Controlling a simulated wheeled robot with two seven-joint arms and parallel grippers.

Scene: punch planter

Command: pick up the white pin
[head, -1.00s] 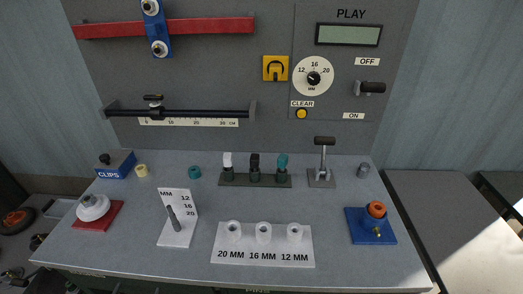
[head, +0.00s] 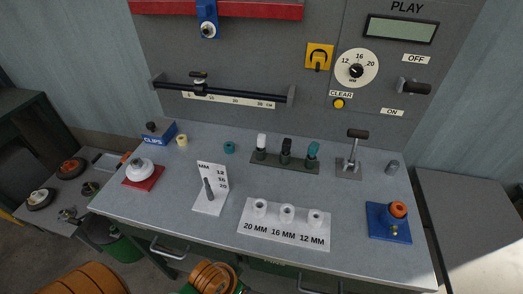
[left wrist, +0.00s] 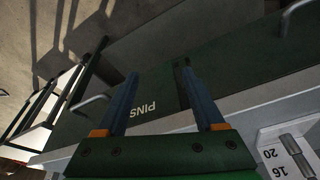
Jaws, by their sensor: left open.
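A white-topped upright piece (head: 262,141) stands at the left end of a dark rack (head: 272,162), beside a black one (head: 286,147) and a teal one (head: 312,152). It is the likeliest white pin, but I cannot be sure. My left gripper (left wrist: 159,75) is open and empty in the left wrist view, its two blue fingers apart over a dark green drawer front marked PINS (left wrist: 150,110). The white piece does not show in that view, so the gripper is apart from it. My right gripper is not in view.
A white plate (head: 250,234) with three white rings and a white gauge card (head: 212,204) stand near the bench's front. The red base (head: 145,182) is at left, the blue base (head: 388,232) at right. A drawer handle (left wrist: 88,104) sticks out below the bench edge.

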